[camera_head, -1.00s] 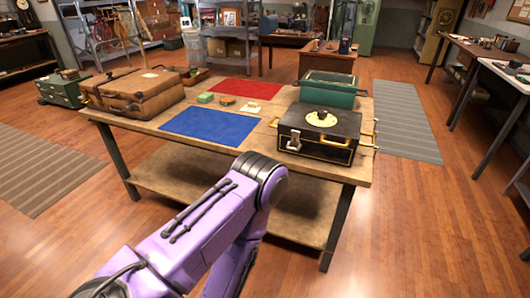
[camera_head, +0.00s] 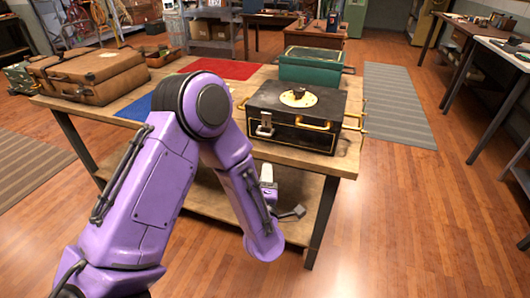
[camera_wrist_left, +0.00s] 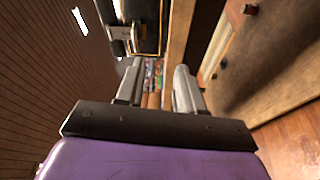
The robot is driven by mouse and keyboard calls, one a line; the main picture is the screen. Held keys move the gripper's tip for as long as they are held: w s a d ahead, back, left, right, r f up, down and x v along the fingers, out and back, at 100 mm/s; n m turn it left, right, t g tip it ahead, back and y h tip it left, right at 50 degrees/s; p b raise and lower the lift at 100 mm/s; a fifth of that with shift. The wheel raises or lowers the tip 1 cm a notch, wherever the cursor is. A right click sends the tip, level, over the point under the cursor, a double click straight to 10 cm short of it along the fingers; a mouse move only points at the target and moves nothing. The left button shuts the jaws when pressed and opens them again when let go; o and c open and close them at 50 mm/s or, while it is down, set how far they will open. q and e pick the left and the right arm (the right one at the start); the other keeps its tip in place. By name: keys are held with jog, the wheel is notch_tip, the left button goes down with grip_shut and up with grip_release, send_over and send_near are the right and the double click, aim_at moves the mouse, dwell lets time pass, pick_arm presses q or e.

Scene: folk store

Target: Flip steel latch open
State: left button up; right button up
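The steel latch (camera_head: 264,125) is on the left part of the front of a black case (camera_head: 285,105) with brass trim. It hangs against the front face, left of a brass front handle (camera_head: 312,124). The case stands near the right front corner of the wooden table (camera_head: 286,156). My left gripper (camera_wrist_left: 157,82) is open, with two grey fingers apart and nothing between them. In the head view my forearm mostly hides it, low in front of the table. In the left wrist view the latch (camera_wrist_left: 121,36) appears beyond the fingers, up and left, apart from them. My right gripper is not in view.
A green case (camera_head: 310,66) stands behind the black case. Brown suitcases (camera_head: 98,76) stand on the left of the table. A blue mat (camera_head: 135,108) is partly behind my arm; a red mat (camera_head: 220,68) lies behind it. A lower shelf (camera_head: 190,190) sits under the tabletop.

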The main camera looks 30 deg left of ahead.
aim_at(263, 135)
pick_arm(q)
jog(key=w+a+r+n, duration=0.1)
jog(key=w+a, duration=0.1)
jog(key=w, duration=0.1)
jog(key=w+a+r+n+y+p, duration=0.1)
jog(key=w+a+r, duration=0.1)
jog(key=w, duration=0.1)
jog(key=w+a+r+n+p, duration=0.1)
jog(key=w+a, duration=0.2)
jog(key=shift+w+r+y, duration=0.1)
jog(key=shift+r+y, duration=0.3)
grip_shut()
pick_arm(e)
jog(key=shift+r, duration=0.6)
pick_arm(q)
jog(key=shift+f, duration=0.1)
